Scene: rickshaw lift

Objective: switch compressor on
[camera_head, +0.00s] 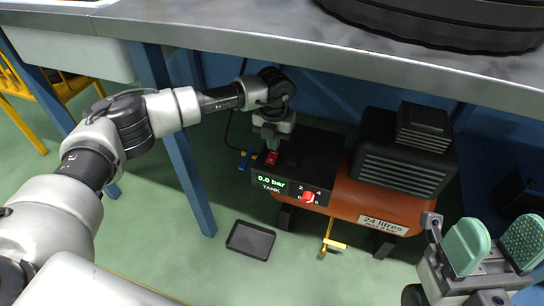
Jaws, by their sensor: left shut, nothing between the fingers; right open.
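The compressor (366,205) stands on the floor under the workbench, with an orange-red tank and a black motor housing. Its black control box (312,160) has a green display reading 0.0 bar, the word TANK and a red knob (308,197). A small red switch (272,157) shows on top of the box at its left end. My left gripper (270,140) is shut and empty, pointing down right above the red switch; I cannot tell if it touches it. My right gripper (495,245) is open and empty at the lower right, apart from the compressor.
The workbench top (250,38) overhangs the compressor, with a blue leg (180,150) left of it. A black tray (250,240) lies on the green floor. A yellow-handled valve (333,243) hangs below the tank. A dark device with a green display (530,185) stands at the right.

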